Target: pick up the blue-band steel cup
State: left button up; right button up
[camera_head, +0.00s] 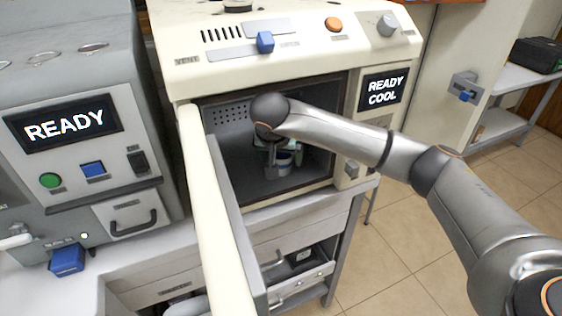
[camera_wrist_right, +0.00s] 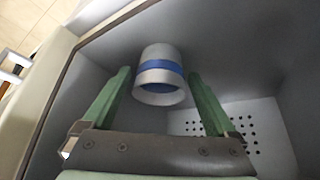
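The blue-band steel cup (camera_wrist_right: 160,78) stands inside the open oven chamber. In the right wrist view it is a pale grey cylinder with a blue band, between the tips of my right gripper's green fingers (camera_wrist_right: 158,82). A gap shows on each side, so the fingers look open and not closed on it. In the head view the cup (camera_head: 284,162) is partly hidden behind my right gripper (camera_head: 272,160), which reaches into the chamber. My left gripper is not in view.
The oven door (camera_head: 212,215) stands open at the left of the chamber. The perforated chamber wall (camera_wrist_right: 225,118) is close to the fingers. A "READY COOL" display (camera_head: 382,90) is at the chamber's right. Another machine with a "READY" display (camera_head: 62,122) stands at the left.

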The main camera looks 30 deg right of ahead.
jog(key=c, duration=1.3)
jog(key=shift+r, duration=0.15)
